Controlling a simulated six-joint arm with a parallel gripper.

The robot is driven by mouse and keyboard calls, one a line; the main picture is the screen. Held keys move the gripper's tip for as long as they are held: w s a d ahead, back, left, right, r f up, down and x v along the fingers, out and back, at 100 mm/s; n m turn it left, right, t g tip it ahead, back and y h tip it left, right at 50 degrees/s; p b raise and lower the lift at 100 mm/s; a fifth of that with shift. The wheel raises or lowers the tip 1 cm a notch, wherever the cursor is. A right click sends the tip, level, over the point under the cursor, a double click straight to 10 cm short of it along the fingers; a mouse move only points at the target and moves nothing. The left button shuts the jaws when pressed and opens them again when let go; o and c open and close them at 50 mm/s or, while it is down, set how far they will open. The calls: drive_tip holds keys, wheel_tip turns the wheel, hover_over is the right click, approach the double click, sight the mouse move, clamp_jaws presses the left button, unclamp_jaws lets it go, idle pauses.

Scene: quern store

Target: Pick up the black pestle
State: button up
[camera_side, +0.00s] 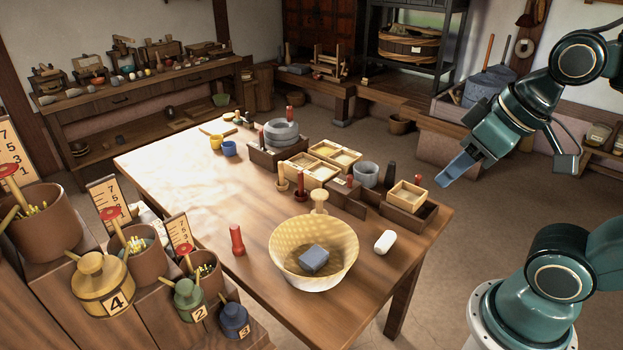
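A black, upright, pestle-like piece (389,173) stands near the right end of the wooden table, just right of a grey stone mortar (365,173). Its lower part is hidden by the dark holder in front of it. My gripper (447,181) is in the air to the right of the table, above its right end and apart from the black piece. Its blue-grey fingers point down and left and overlap in this view, so whether they are open is unclear. I see nothing held between them.
A woven bowl (344,236) with a grey block (314,260), a white cylinder (385,242) and a red pestle (237,240) are at the table's front. Wooden boxes (408,194) crowd beside the black piece. The table's left part is mostly clear.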

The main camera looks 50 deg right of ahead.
idle(0.3)
drive_tip(key=w+d+r+m+h, duration=0.1)
drive_tip(key=w+d, duration=0.2)
drive_tip(key=w, duration=0.2)
drive_tip(key=w+d+r+m, duration=0.1)
drive_tip(key=w+d, duration=0.2)
drive_tip(key=w, duration=0.3)
drive_tip(key=m+g+h, duration=0.2)
drive_tip(key=m, duration=0.5)
hover_over(392, 163)
drive_tip(key=s+a, duration=0.3)
drive_tip(key=s, duration=0.1)
wheel_tip(392, 163, down, 21)
drive_tip(key=shift+w+a, duration=0.2)
drive_tip(key=shift+x, duration=4.2)
drive_tip(key=shift+s+d, duration=0.1)
drive_tip(key=shift+s, duration=0.05)
